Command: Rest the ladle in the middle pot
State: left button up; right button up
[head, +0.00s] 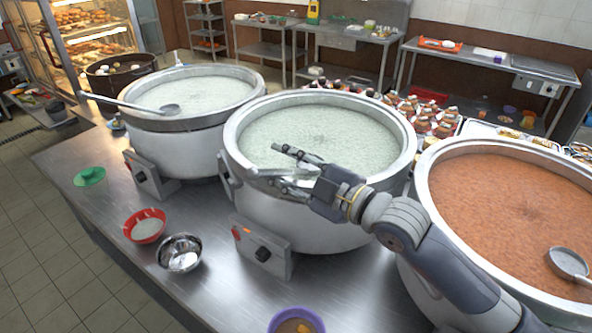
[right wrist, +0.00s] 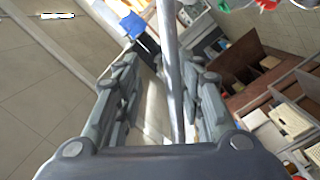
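The middle pot (head: 237,165) is a wide steel stockpot full of pale congee (head: 320,135). My right gripper (head: 270,167) is at its front rim, pointing left, with its fingers spread apart. A thin shiny metal bar (head: 262,172) shows between the fingers. In the right wrist view a long grey rod (right wrist: 170,60) runs between the open fingers (right wrist: 160,75), nearer the right one, with a gap on the left. It looks like a ladle handle; no bowl shows on it. One ladle (head: 140,104) lies across the left pot and another (head: 568,262) is in the right pot. My left gripper is out of view.
The left pot (head: 190,150) holds pale congee; the right pot (head: 425,205) holds orange congee. A red bowl (head: 145,226), a steel bowl (head: 180,253), a green lid (head: 89,177) and a purple bowl (head: 296,321) stand along the counter's front. Small jars (head: 425,120) crowd behind.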

jog(key=v, duration=1.2)
jog(key=shift+a, duration=0.1)
